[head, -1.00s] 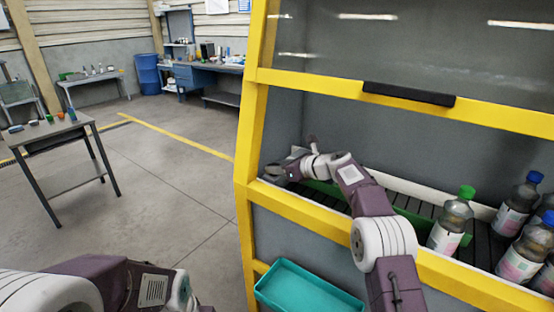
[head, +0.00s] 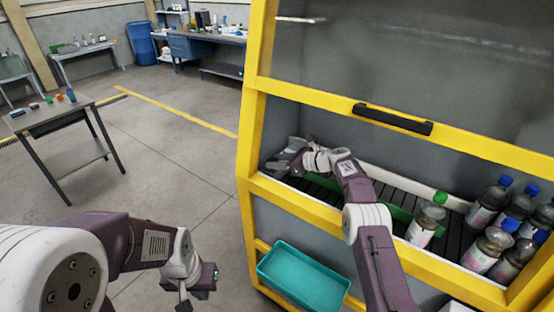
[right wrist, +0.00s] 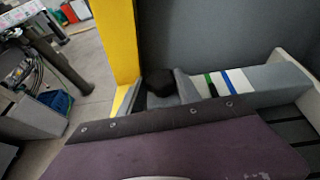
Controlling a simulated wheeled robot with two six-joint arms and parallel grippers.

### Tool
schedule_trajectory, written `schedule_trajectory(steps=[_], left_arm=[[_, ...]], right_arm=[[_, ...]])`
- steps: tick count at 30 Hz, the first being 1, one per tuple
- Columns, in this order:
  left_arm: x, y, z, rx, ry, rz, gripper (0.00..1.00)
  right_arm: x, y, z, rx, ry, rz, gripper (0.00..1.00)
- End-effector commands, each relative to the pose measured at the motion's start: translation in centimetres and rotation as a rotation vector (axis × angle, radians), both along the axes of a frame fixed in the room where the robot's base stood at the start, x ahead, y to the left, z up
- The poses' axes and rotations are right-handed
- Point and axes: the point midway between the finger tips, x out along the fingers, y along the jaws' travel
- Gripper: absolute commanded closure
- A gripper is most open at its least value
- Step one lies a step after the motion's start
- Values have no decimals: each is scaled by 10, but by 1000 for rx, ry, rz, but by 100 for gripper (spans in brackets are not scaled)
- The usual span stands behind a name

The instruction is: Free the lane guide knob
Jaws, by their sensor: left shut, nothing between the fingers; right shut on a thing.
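My right gripper (head: 279,166) reaches through the yellow-framed opening to the left end of the lane bed. In the right wrist view, it (right wrist: 160,90) is shut on a black knob (right wrist: 160,80) beside the yellow post; the purple wrist hides the lower part. The knob cannot be made out in the head view. The green lane guide (head: 400,214) runs along the bed, partly behind my right arm. My left gripper (head: 196,290) is shut and empty, outside the machine at lower left.
Several bottles with blue caps (head: 487,205) stand at the right of the bed. A yellow rail (head: 300,210) edges the opening, and a raised window with a black handle (head: 393,119) is above. A teal tray (head: 303,278) sits below.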

Motion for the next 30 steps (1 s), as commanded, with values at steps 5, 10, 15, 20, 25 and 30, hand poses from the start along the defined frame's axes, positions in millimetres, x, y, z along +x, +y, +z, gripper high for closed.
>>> schedule_trajectory(steps=[5, 10, 15, 20, 25, 30], left_arm=[[0, 0, 0, 0, 0, 0, 100], [0, 0, 0, 0, 0, 0, 100], [0, 0, 0, 0, 0, 0, 100], [0, 0, -3, 0, 0, 0, 100], [0, 0, -12, 0, 0, 0, 100], [0, 0, -22, 0, 0, 0, 100]], right_arm=[[1, -1, 2, 0, -4, -3, 100], [1, 0, 1, 0, -2, -1, 38], [0, 0, 0, 0, 0, -1, 38], [-1, -3, 1, -1, 0, -1, 38], [-9, -16, 6, -1, 1, -2, 38], [-25, -42, 18, -1, -1, -4, 38]])
